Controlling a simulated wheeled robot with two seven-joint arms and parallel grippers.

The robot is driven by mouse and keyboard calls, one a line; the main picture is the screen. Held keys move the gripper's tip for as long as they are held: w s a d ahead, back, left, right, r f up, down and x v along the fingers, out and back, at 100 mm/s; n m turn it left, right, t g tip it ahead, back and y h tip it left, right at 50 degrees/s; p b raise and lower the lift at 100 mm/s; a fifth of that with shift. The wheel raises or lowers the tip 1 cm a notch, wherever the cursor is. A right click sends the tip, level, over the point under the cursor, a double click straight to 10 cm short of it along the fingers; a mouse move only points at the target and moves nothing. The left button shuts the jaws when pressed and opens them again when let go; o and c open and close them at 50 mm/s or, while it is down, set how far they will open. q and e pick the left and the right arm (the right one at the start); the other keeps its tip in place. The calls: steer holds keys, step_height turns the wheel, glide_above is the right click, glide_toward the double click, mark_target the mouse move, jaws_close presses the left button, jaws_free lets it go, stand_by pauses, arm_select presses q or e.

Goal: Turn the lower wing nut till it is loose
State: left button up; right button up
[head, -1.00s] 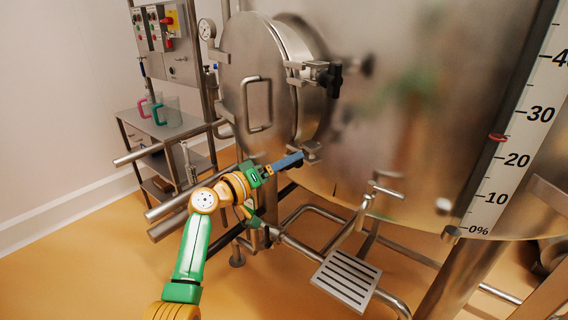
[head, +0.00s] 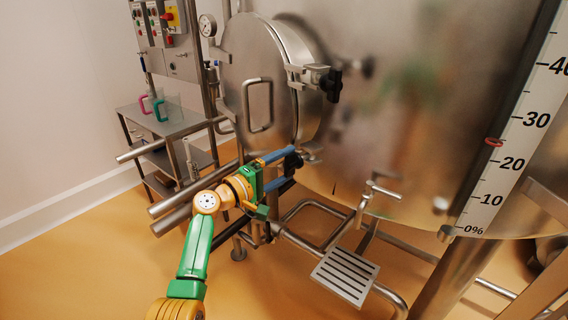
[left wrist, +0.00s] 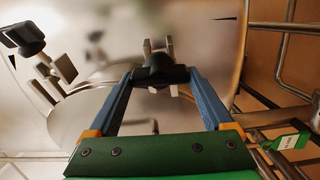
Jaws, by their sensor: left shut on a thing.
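The lower wing nut (head: 293,162) is black and sits at the lower edge of the round hatch door (head: 250,85). In the left wrist view the wing nut (left wrist: 160,73) lies between the two blue fingertips, in front of a steel clamp. My left gripper (head: 287,166) is shut on it, one finger above and one below in the head view. The fingers partly hide the nut and its clamp in the head view. I cannot tell how loose the nut is. My right gripper is not in view.
The upper wing nut (head: 332,84) sits on its clamp higher on the hatch rim. A slatted step (head: 345,275) and pipes lie below. The tank wall is close on the right.

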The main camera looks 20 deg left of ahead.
arm_select(q)
steer(key=shift+n, duration=0.4)
steer(key=o, duration=1.1)
steer(key=shift+o, duration=0.2)
steer(key=b+v, duration=0.1)
steer(key=v, duration=0.6)
